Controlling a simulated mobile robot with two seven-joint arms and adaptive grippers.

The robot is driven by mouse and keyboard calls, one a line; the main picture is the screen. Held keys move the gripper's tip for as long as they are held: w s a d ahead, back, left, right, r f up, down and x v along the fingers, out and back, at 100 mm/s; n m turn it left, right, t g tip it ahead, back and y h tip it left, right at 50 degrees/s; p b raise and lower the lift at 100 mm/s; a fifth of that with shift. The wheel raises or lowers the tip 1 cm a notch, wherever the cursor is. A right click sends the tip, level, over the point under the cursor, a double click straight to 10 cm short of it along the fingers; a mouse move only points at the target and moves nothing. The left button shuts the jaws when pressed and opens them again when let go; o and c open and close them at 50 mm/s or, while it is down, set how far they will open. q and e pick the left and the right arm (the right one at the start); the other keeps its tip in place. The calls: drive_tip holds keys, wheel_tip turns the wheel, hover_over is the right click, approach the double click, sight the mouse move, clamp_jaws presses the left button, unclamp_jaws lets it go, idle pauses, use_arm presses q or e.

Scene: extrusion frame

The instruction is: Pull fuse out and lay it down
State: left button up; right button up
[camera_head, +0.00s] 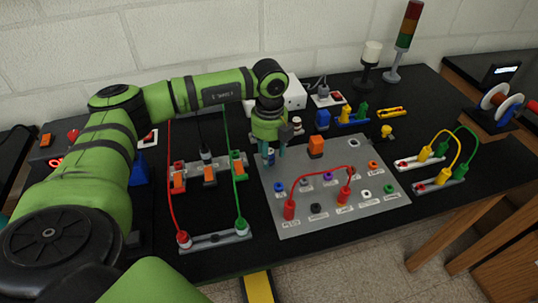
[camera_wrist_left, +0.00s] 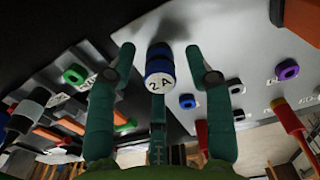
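The fuse (camera_wrist_left: 160,72) is a short blue cylinder with a white end marked "2 A". In the left wrist view it stands between the fingers of my left gripper (camera_wrist_left: 160,75), with gaps visible on both sides. Its far end points toward the grey panel (camera_head: 292,222); whether it sits in a socket there is hard to tell. In the head view my left gripper (camera_head: 271,157) points down over the panel's back left corner, and its fingers mostly hide the fuse. The fingers are apart. My right gripper is not in view.
An orange block (camera_head: 316,146) stands on the panel just right of my left gripper. A red cable (camera_head: 320,170) arches over the panel's sockets. Left of the panel are orange terminals with red and green cables (camera_head: 235,155). Black table (camera_head: 300,255) is bare in front.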

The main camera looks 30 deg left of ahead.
sight(270, 151)
use_arm(q)
clamp_jaws()
drive_tip(key=shift+r, duration=0.1)
drive_tip(key=shift+r+p, duration=0.3)
drive_tip(key=shift+p, duration=0.05)
drive_tip(key=shift+r+p, duration=1.7)
drive_tip(key=shift+r, duration=0.9)
